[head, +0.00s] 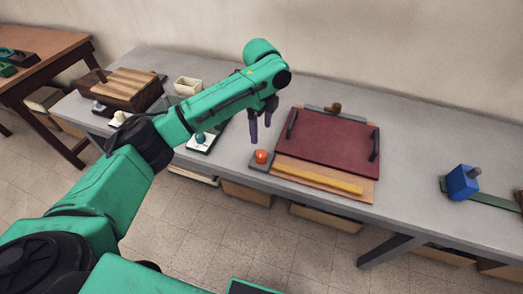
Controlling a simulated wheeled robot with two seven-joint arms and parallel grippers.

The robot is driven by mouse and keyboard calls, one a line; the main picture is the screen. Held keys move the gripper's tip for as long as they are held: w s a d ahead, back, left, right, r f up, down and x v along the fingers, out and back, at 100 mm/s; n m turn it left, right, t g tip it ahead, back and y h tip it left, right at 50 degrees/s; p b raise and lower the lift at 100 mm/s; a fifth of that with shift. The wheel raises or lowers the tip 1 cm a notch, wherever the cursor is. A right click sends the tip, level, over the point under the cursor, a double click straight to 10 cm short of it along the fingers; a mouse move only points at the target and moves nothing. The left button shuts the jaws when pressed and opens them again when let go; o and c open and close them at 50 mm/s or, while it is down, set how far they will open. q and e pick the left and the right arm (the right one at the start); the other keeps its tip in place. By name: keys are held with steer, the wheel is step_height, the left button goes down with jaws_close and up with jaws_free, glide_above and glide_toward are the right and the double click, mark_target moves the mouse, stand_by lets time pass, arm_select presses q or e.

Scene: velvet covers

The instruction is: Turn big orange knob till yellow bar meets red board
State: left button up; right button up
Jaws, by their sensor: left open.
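The big orange knob (261,156) sits on a small grey base at the front left corner of a wooden board on the grey table. The yellow bar (318,175) lies along the board's front part. The red board (328,138) lies behind it, with a strip of bare wood between the two. My left gripper (260,134) hangs above and behind the knob, fingers pointing down, open and apart from it. The right gripper is not in view.
Black handles (375,144) stand at the red board's sides, with a brown knob (334,107) behind it. A blue block (462,182) is on the right. A wooden box (130,88) and a white container (187,86) stand on the left.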

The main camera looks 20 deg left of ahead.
mark_target(262, 153)
arm_select(q)
step_height(262, 153, down, 12)
steer(key=shift+w+r+p, duration=0.1)
steer(key=shift+r+p, duration=0.15)
steer(key=shift+p, duration=0.1)
jaws_close()
